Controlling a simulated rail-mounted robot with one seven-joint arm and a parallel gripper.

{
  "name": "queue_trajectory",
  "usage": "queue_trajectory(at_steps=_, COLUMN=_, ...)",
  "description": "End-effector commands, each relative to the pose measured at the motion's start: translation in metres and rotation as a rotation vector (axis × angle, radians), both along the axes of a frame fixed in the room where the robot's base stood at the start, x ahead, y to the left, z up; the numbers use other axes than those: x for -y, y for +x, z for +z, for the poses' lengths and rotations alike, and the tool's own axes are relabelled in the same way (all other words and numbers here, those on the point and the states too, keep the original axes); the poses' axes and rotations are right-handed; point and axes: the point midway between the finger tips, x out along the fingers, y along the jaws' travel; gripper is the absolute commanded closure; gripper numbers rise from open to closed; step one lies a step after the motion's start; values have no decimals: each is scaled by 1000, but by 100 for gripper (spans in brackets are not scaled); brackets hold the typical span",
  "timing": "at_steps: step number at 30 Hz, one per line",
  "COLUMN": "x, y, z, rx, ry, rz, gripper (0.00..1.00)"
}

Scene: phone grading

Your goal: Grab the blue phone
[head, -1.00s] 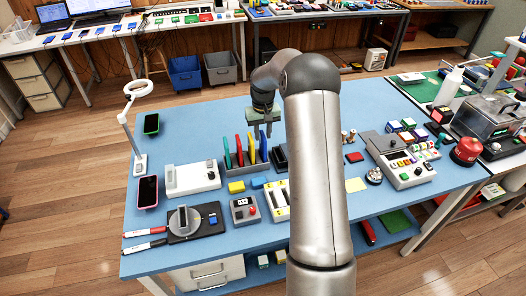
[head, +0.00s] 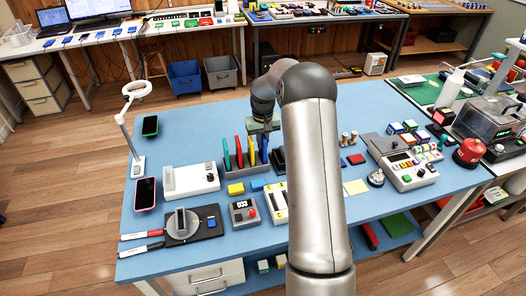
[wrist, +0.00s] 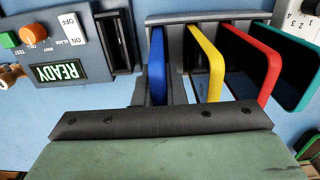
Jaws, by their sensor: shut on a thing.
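The blue phone (wrist: 157,65) stands upright on edge in a slot of the grey rack (wrist: 207,16), at one end of the row. In the head view it is the rightmost phone (head: 265,149), partly hidden under my gripper (head: 262,133). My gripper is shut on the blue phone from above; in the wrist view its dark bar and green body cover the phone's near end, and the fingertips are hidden. The phone is still within the rack.
A yellow phone (wrist: 205,60), a red phone (wrist: 252,65) and a green phone (wrist: 290,70) stand beside it in the rack. A device with a READY display (wrist: 58,70) and a dark slot (wrist: 119,40) is close by on the blue table (head: 330,215).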

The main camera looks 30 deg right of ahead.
Motion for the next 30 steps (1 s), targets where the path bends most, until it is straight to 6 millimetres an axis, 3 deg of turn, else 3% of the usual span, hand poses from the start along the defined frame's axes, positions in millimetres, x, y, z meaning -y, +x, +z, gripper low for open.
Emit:
queue_trajectory(at_steps=24, x=0, y=1, z=44, rx=2, ry=-1, rz=1, gripper=100)
queue_trajectory(at_steps=30, x=0, y=0, z=45, rx=1, ry=0, rz=1, gripper=100)
